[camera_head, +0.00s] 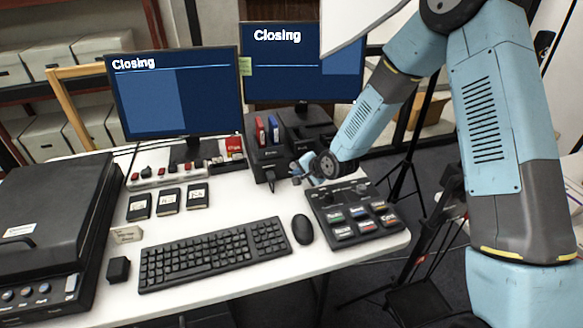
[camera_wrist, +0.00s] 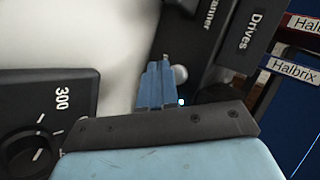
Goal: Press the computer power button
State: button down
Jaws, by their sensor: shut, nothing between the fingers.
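Two monitors, the left one (camera_head: 175,95) and the right one (camera_head: 300,60), both show the word "Closing" on blue screens. The black computer unit (camera_head: 268,160) stands below the right monitor, at the back of the white desk. My gripper (camera_head: 303,176) is at the front right of this unit. In the wrist view my blue fingers (camera_wrist: 157,88) are shut with nothing between them. A round silver button (camera_wrist: 180,74) shows right beside the fingertips, partly hidden. A small pale light (camera_wrist: 181,101) glows below it. I cannot tell whether the fingers touch the button.
A control panel (camera_head: 352,214) with knobs and coloured keys lies just in front of my gripper. A mouse (camera_head: 302,229) and keyboard (camera_head: 213,253) lie to the left. Red and blue drives (camera_head: 260,131) stand on the unit. A scanner (camera_head: 50,215) fills the desk's left end.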

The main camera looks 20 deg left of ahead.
jog(key=shift+s, duration=0.1)
jog(key=shift+s+d, duration=0.7)
jog(key=shift+s, duration=0.35)
jog(key=shift+s+d, duration=0.65)
jog(key=shift+s, duration=0.35)
